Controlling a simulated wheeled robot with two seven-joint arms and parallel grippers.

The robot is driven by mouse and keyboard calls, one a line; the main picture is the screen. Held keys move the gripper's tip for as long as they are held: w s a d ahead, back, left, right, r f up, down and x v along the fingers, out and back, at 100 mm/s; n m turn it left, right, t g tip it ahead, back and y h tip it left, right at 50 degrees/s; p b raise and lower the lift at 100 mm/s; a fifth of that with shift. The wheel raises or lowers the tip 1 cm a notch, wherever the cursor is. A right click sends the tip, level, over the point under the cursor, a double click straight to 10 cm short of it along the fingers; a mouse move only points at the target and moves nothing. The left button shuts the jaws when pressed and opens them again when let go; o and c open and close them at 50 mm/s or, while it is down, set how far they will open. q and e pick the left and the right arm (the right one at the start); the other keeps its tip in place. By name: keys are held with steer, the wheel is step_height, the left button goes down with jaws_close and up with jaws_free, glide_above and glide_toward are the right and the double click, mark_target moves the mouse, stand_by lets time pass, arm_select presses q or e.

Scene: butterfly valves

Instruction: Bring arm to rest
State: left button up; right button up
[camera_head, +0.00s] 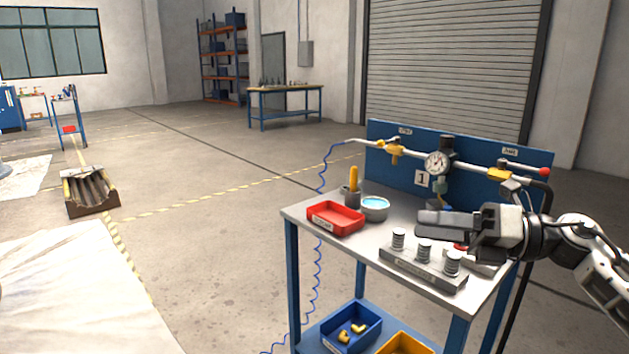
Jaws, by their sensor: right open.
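My right arm comes in from the right edge, and its gripper (428,222) points left above the bench (300,212). The gripper is open, and I see nothing between its fingers. Below it is a grey block (425,270) carrying three ribbed metal pieces. The gripper looks clear of them, but it hides part of the bench top behind it. Behind stands a blue panel (400,160) with a pipe, a round gauge (437,163), a left yellow valve (392,149) and a right yellow valve (500,173). My left gripper is not in view.
A red tray (318,212), a bowl of blue liquid (375,208) and a grey cup (351,198) with a yellow-handled tool stand on the bench's left side. A blue bin (345,341) is on the lower shelf. A blue hose hangs left of the bench.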

steer(key=s+a+f+m+t+h, duration=0.35)
steer(key=f+m+t, duration=0.25)
steer(key=f+m, duration=0.6)
steer(key=s+a+f+m+t+h, duration=0.25)
steer(key=f+m+t+h, duration=0.35)
steer(key=m, duration=1)
steer(key=s+f+m+g+h+p, duration=0.1)
steer(key=s+f+m+g+h, duration=0.2)
steer(key=s+f+m+g, duration=0.4)
steer(key=s+f+m, duration=0.3)
steer(key=s+f, duration=0.5)
steer(key=shift+s+a+m+g+h, duration=0.35)
steer(key=shift+a+m+g, duration=0.05)
